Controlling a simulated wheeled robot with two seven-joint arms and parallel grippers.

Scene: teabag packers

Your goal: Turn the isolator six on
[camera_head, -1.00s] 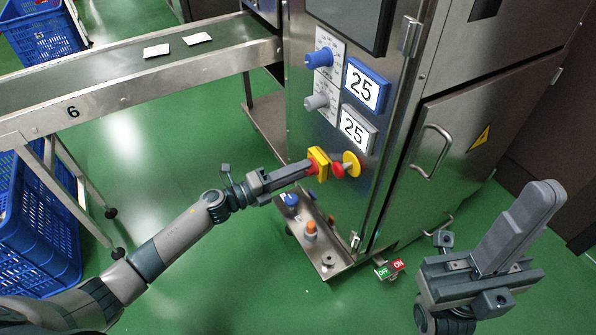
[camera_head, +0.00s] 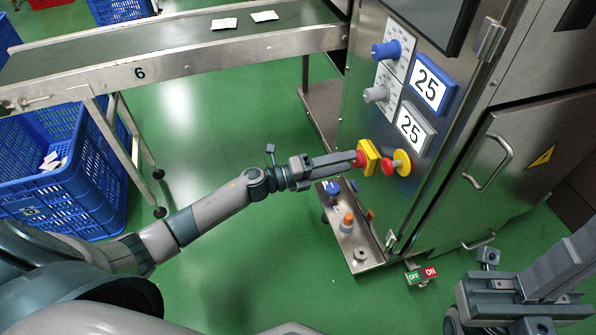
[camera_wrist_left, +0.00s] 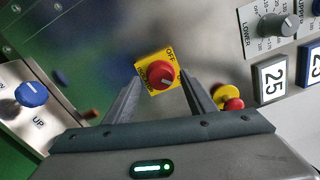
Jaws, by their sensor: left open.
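The isolator, a red rotary knob on a yellow plate (camera_head: 370,157), is on the side of the steel machine. In the left wrist view the isolator (camera_wrist_left: 161,74) faces me, with "OFF" readable on its upper edge; I cannot read its setting for certain. My left gripper (camera_head: 350,159) reaches it from the left. Its fingers (camera_wrist_left: 158,90) are open, one on each side of the knob, and I cannot tell whether they touch it. My right gripper (camera_head: 560,272) is at the lower right, apart from the machine; its jaws are unclear.
A red button on a round yellow base (camera_head: 402,163) sits close right of the isolator. Below is a steel shelf (camera_head: 368,262) with a blue dial (camera_head: 332,188) and an orange-topped part (camera_head: 347,221). A conveyor marked 6 (camera_head: 200,60) and blue crate (camera_head: 95,200) stand left.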

